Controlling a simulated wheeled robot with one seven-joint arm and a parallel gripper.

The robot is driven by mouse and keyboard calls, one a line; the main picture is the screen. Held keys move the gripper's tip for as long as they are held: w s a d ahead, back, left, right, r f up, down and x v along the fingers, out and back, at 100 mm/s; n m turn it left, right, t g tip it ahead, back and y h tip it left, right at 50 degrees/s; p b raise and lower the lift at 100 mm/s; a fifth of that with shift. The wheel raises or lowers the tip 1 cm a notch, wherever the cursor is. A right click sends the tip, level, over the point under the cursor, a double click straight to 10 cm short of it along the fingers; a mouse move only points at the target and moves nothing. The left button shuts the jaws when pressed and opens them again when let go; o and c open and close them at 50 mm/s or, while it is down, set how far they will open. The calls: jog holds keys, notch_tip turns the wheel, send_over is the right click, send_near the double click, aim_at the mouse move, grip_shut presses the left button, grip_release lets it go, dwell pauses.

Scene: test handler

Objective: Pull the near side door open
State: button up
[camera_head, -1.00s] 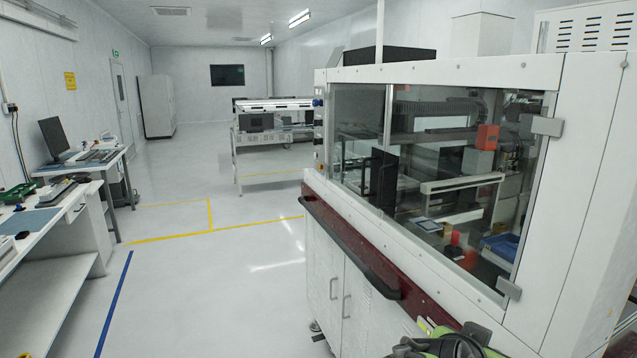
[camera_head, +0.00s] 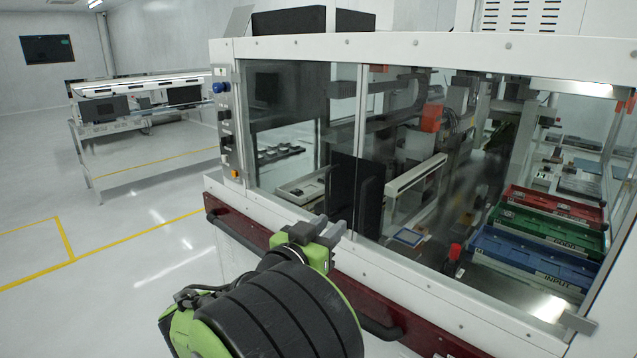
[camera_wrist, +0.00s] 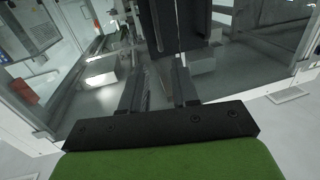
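The near side door (camera_head: 450,110) is a framed glass pane on the long side of the white test handler. It looks closed in the head view. A black upright handle (camera_head: 369,200) stands at its left edge, and a dark plate shows just left of it. My gripper (camera_head: 323,228) is in front of the glass, low and left of the handle. In the wrist view, my gripper (camera_wrist: 160,78) has its two fingers apart with nothing seen between them. The black handle (camera_wrist: 183,25) is ahead of the fingertips, toward the right finger. Contact is not visible.
A dark rail (camera_head: 375,327) runs along the machine's front below the glass. Red, green and blue trays (camera_head: 530,258) lie inside at the right. A bench (camera_head: 140,115) stands at the back left. The floor at left is clear, with yellow lines.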

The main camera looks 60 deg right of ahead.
aim_at(363, 195)
jog(key=d+p, duration=0.2)
jog(key=d, duration=0.3)
jog(key=d+p, duration=0.2)
jog(key=d, duration=0.3)
jog(key=d+r+p, duration=0.1)
jog(key=d+p, duration=0.2)
jog(key=d, duration=0.2)
jog(key=shift+w, duration=0.1)
jog(key=shift+w+d+f, duration=0.15)
jog(key=shift+d+f, duration=0.05)
jog(key=shift+d, duration=0.25)
jog(key=shift+a, duration=0.1)
grip_shut()
